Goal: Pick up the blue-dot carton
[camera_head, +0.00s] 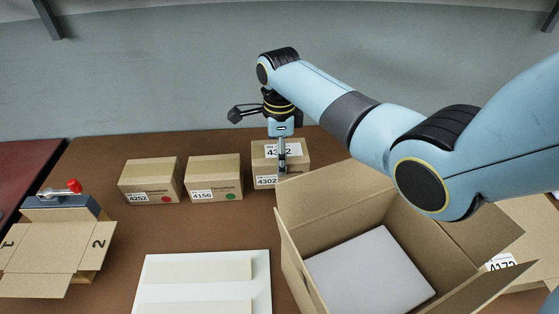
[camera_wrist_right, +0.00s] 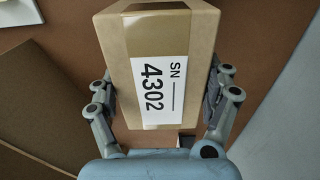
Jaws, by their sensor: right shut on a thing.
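The carton labelled 4302 (camera_head: 294,152) is at the right end of a row of cartons in the head view. Its label shows large in the right wrist view, where the carton (camera_wrist_right: 115,45) fills the space between the fingers. My right gripper (camera_head: 282,160) comes down over it and is shut on it, one finger on each side. No blue dot shows on it; part of its front is hidden by a finger and an open box flap. I cannot tell whether it touches the table. My left gripper is not in view.
Carton 4252 (camera_head: 151,182) with a red dot and carton 4156 (camera_head: 214,178) with a green dot stand to the left. A large open box (camera_head: 290,240) is in front at right. A white tray (camera_head: 150,290) and a dispenser with a red knob (camera_head: 65,203) are at left.

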